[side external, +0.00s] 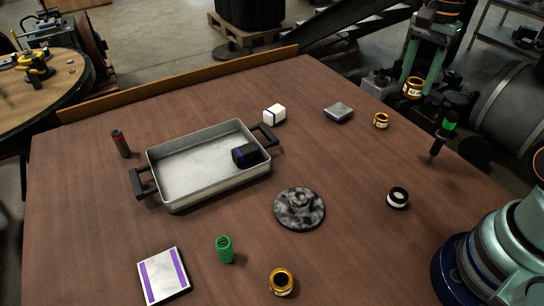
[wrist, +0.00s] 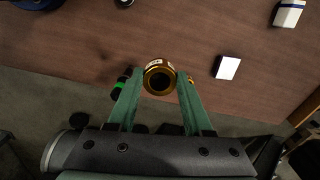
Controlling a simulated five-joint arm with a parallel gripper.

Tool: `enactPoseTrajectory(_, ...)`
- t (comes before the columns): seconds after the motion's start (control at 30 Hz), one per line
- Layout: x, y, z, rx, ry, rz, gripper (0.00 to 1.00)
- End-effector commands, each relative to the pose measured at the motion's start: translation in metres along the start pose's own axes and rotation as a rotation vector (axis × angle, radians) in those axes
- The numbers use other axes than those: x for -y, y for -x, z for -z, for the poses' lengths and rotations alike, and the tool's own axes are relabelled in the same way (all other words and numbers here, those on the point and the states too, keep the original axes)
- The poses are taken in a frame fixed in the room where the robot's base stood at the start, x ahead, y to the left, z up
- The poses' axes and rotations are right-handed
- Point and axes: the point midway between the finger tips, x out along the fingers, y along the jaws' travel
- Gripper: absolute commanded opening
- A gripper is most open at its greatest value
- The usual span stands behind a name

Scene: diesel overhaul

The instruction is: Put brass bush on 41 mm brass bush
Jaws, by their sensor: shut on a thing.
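My gripper (wrist: 160,80) is shut on a brass bush (wrist: 159,68), a gold ring with a white label, one finger on each side. In the side view, the held bush (side external: 412,91) hangs clear above the table at the upper right. A second, smaller-looking brass bush (side external: 381,121) with a white label stands on the table below and left of it. In the wrist view it is mostly hidden behind the right finger. A third brass bush (side external: 281,282) stands at the table's front. I cannot read the labels for sizes.
A black and green tool (side external: 446,128) stands upright right of the held bush. A grey block (side external: 339,111) and a white box (side external: 274,114) lie left of it. A black and white ring (side external: 398,197), a metal disc (side external: 299,208) and a tray (side external: 165,200) are farther off.

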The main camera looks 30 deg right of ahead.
Motion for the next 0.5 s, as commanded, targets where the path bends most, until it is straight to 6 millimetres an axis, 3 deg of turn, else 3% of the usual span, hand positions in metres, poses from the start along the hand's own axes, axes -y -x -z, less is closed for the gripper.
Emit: enactPoseTrajectory(0.5,0.077,0.030,0.085,0.000,0.037,0.001,0.00)
